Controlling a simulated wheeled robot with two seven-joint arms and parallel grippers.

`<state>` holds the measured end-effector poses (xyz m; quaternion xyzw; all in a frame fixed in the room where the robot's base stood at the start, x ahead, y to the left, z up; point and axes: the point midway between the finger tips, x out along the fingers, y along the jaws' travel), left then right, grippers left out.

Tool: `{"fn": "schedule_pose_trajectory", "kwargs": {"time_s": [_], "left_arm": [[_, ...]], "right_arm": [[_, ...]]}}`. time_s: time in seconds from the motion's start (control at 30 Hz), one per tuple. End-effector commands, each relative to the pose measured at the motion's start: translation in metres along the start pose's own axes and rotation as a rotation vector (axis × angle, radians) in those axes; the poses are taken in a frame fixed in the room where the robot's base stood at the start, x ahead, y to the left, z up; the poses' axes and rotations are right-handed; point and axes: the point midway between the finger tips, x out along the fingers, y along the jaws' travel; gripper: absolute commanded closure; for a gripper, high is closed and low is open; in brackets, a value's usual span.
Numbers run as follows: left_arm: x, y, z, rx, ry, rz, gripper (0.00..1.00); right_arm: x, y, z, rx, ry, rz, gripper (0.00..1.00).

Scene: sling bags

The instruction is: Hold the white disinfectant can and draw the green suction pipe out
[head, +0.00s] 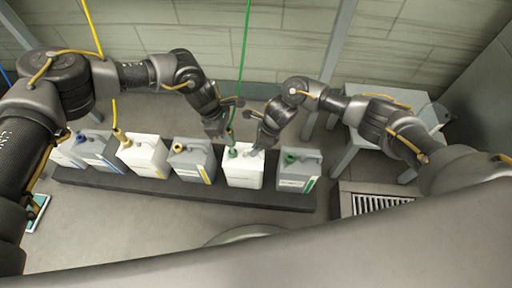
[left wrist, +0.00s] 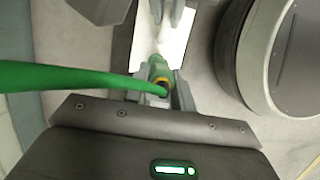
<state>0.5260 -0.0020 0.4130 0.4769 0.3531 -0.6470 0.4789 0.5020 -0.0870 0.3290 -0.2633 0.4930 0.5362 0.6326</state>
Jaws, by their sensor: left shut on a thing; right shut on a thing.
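The white can (head: 243,173) stands upright on the dark low platform, between two grey cans. The green suction pipe (head: 245,55) hangs from above and runs down to the can's green neck (head: 233,152). My left gripper (head: 229,134) is shut on the pipe's lower end just above the can. In the left wrist view the green pipe (left wrist: 70,77) comes in from the left, and its end sits between my left fingers (left wrist: 162,90) over the white can (left wrist: 150,45). My right gripper (head: 254,151) is shut on the white can's top handle, which it mostly hides. I cannot tell how deep the pipe sits.
A grey can with a green cap (head: 297,170) stands to the right. A grey can with a yellow cap (head: 194,160), a white can with a yellow pipe (head: 143,155) and a blue-capped can (head: 97,150) stand left. A grey table (head: 350,112) is behind right.

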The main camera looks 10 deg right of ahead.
Motion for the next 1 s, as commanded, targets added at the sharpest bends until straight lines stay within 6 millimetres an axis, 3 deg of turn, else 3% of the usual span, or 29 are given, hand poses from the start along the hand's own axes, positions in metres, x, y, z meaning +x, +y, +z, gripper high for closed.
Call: {"fn": "schedule_pose_trajectory", "kwargs": {"time_s": [1.0], "left_arm": [[-0.042,0.0,0.013,0.002,0.0,0.0,1.0]], "right_arm": [[0.0,0.0,0.0,0.0,0.0,0.0,1.0]]}}
